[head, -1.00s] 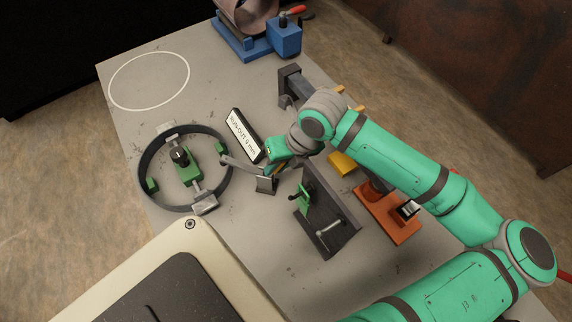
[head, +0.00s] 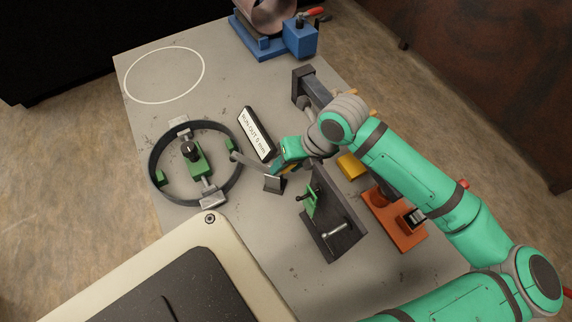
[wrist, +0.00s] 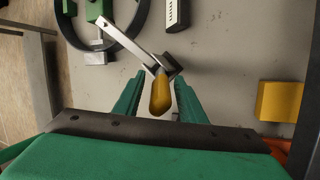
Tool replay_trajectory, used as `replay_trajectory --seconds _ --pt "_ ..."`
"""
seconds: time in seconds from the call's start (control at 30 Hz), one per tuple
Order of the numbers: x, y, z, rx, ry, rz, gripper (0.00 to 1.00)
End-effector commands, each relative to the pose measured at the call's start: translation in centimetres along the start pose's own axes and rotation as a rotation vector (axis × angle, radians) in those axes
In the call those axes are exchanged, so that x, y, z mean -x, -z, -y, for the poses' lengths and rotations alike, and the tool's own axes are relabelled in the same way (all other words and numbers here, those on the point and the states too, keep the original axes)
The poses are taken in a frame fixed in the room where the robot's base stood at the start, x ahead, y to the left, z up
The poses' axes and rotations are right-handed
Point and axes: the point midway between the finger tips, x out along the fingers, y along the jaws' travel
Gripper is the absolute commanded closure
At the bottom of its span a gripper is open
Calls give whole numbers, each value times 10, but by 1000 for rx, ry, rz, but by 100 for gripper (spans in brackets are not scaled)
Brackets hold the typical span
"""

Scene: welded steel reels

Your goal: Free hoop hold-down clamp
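The hoop (head: 151,169) is a dark steel ring lying on the grey table around a green centre fixture (head: 198,160). The hold-down clamp (head: 273,184) stands just right of it. Its flat metal bar (wrist: 128,40) reaches over the hoop's rim in the wrist view; whether it presses on the rim I cannot tell. The clamp's yellow handle (wrist: 160,95) points back towards me. My gripper (wrist: 158,98) is open, with one green finger on each side of the handle and visible gaps beside it. In the head view my gripper (head: 283,163) partly hides the handle.
A "RUN-OUT" sign (head: 255,135) stands behind the clamp. A dark plate stand (head: 333,225) with a green part and a lever is close to my gripper's right. A yellow block (head: 350,166) and an orange fixture (head: 396,222) are further right. A white circle (head: 165,75) marks clear table.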

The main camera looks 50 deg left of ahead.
Motion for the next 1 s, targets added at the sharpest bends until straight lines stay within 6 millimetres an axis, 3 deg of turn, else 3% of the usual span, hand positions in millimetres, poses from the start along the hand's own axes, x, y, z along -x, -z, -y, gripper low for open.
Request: replay_trajectory --seconds 0.5,0.7,0.97,1.0 --pt "86 -1 0 0 1 2 63" --pt "100 0 0 0 0 0 63" --pt "102 0 0 1 0 0 63" --pt "102 0 0 1 0 0 68"
